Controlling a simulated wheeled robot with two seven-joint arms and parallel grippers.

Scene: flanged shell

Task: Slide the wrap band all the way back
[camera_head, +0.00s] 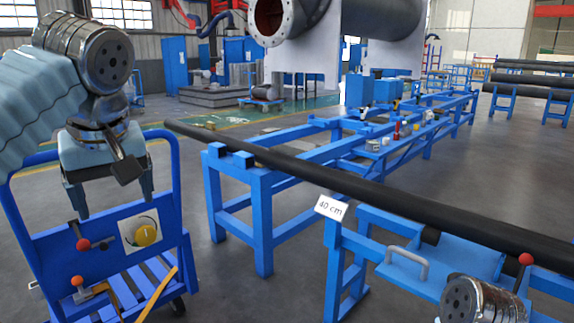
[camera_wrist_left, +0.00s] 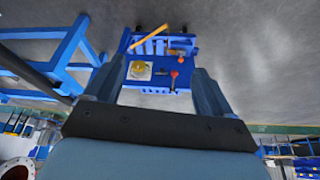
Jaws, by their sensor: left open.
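I cannot pick out a wrap band for certain. A white square plate (camera_head: 140,231) on the blue cart carries a round yellow piece (camera_head: 146,236) with a dark curved strip beside it; the yellow piece also shows in the left wrist view (camera_wrist_left: 138,69). My left gripper (camera_head: 115,206) is open and empty, pointing down above the cart and apart from it. In the left wrist view the cart lies beyond and between my fingers (camera_wrist_left: 158,76). At lower right in the head view only a metal joint of my right arm shows; its gripper is out of frame.
A large flanged shell (camera_head: 272,16) is at the top. Grey floor is clear between cart and stands.

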